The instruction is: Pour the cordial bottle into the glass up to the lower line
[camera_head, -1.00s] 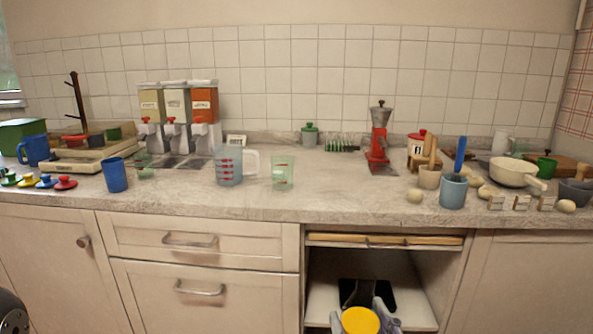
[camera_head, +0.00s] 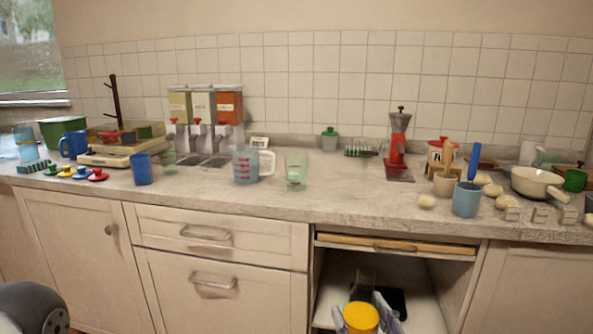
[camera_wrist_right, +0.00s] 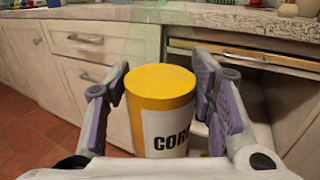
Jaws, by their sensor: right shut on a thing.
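The cordial bottle (camera_head: 361,318) has a yellow top and shows low in the head view, in front of the open cabinet bay. In the right wrist view the cordial bottle (camera_wrist_right: 160,105) stands upright between the pads, its white label reading "COR". My right gripper (camera_head: 364,311) is shut on it, with a purple-padded finger on each side (camera_wrist_right: 160,88). The glass (camera_head: 296,172) is greenish and clear, with red marks low on it. It stands upright on the counter, well above and left of the bottle in the picture. My left gripper is out of view.
A measuring jug (camera_head: 246,165) stands close left of the glass. A blue cup (camera_head: 141,169) and dispensers (camera_head: 204,115) are farther left. A red grinder (camera_head: 398,150) and a light-blue pot (camera_head: 466,199) are right. Counter in front of the glass is clear.

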